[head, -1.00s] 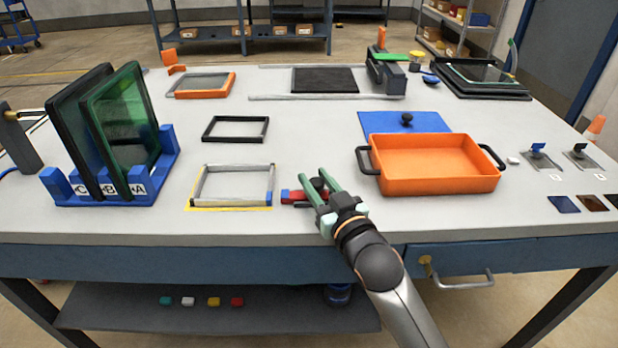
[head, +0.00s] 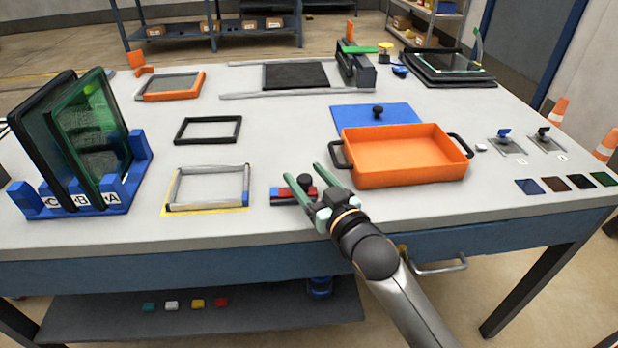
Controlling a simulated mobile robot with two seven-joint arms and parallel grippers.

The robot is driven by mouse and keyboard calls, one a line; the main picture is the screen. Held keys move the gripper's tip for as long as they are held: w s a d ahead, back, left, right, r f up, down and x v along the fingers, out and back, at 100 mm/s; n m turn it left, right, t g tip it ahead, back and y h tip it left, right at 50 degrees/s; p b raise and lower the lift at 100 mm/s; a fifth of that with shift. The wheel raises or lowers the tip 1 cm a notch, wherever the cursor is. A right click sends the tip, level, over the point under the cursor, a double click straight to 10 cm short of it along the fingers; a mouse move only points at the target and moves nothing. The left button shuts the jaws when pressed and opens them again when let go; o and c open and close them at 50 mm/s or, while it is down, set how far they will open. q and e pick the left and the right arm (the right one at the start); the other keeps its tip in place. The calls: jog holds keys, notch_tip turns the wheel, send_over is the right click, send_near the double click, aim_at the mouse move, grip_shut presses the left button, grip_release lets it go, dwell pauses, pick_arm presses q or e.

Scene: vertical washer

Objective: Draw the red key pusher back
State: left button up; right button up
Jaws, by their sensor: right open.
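The red key pusher (head: 311,191) lies on the table right of the small grey frame, with a black round knob (head: 305,180) on top and a blue end piece (head: 279,193) at its left. My right gripper (head: 304,172) is open. Its two green fingers reach over the pusher, one on each side of the knob in the picture. I cannot tell whether they touch it. The fingers hide part of the red body. My left gripper is not in view.
The grey frame (head: 173,190) on a yellow outline lies to the left. An orange tray (head: 405,176) with black handles stands close on the right, before a blue plate (head: 350,118). A blue rack (head: 139,160) holds panels at far left.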

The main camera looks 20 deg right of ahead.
jog(key=shift+s, duration=0.1)
jog(key=s+d, duration=0.1)
jog(key=s, duration=1.1)
jog(key=shift+d+p, duration=0.2)
jog(key=shift+p, duration=0.1)
jog(key=shift+s, duration=0.1)
